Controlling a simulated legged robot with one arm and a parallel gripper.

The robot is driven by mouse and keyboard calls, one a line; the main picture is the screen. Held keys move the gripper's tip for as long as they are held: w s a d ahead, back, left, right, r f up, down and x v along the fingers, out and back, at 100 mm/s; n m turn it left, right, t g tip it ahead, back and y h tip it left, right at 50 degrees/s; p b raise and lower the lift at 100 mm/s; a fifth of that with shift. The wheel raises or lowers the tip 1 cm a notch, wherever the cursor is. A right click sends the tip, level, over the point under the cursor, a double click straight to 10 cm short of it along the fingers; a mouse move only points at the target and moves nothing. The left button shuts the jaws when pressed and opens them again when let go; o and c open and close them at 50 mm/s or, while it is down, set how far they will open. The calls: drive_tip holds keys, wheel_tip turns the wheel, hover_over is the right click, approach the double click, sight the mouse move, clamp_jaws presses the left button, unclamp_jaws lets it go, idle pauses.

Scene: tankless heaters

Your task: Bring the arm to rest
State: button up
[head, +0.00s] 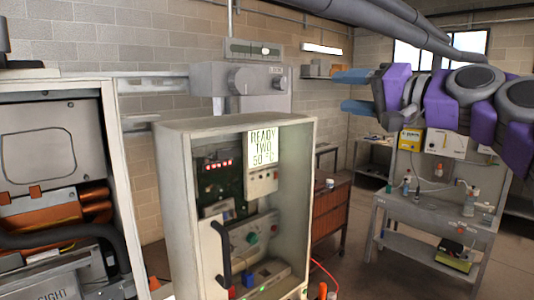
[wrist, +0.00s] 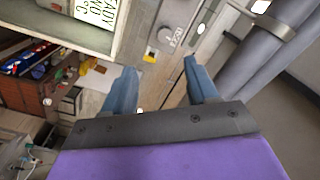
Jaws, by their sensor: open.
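My gripper (head: 351,91) is at the upper right of the head view, on my purple and grey arm, with its two blue fingers pointing left. The fingers are apart and empty. In the wrist view my gripper (wrist: 156,88) shows both blue fingers spread, with nothing between them. The fingers are raised to the right of the open grey cabinet (head: 185,190) and appear apart from it. Depth between them is hard to tell.
A larger open unit (head: 110,170) stands at left. A workbench (head: 440,210) with bottles is at right, and a reddish-brown cabinet (head: 331,210) stands behind. Pipes cross the upper right.

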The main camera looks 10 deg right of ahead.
drive_tip(key=s+a+f+n+g+b, duration=0.1)
drive_tip(key=s+a+f+n+g, duration=0.15)
drive_tip(key=a+f, duration=0.35)
drive_tip(key=s+a+f+n+g+b, duration=0.1)
drive_tip(key=a+f+g, duration=0.2)
drive_tip(key=a+f, duration=0.4)
drive_tip(key=s+a+f+n+g+h+b, duration=0.1)
drive_tip(key=s+a+f+g+h, duration=0.15)
drive_tip(key=f, duration=0.45)
drive_tip(key=s+a+f+g+h+b, duration=0.1)
drive_tip(key=s+f, duration=0.3)
drive_tip(key=f, duration=0.4)
drive_tip(key=s+a+f+n+g+h+b, duration=0.1)
drive_tip(key=s+a+f+b, duration=0.15)
drive_tip(key=f, duration=0.45)
drive_tip(key=s+d+f+g+h+b, duration=0.1)
drive_tip(key=s+d+f+g+h, duration=0.2)
drive_tip(key=s+f, duration=0.8)
drive_tip(key=s+d+f+m+g+h+b, duration=0.1)
drive_tip(key=s+d+f+g+h+b, duration=0.1)
drive_tip(key=s+d+f, duration=0.4)
drive_tip(key=s+f+g+h, duration=0.1)
drive_tip(key=s+f, duration=0.4)
drive_tip(key=f, duration=0.4)
drive_tip(key=shift+s+d+f+g, duration=0.25)
drive_tip(key=shift+d+f+g, duration=0.05)
drive_tip(key=shift+g, duration=0.1)
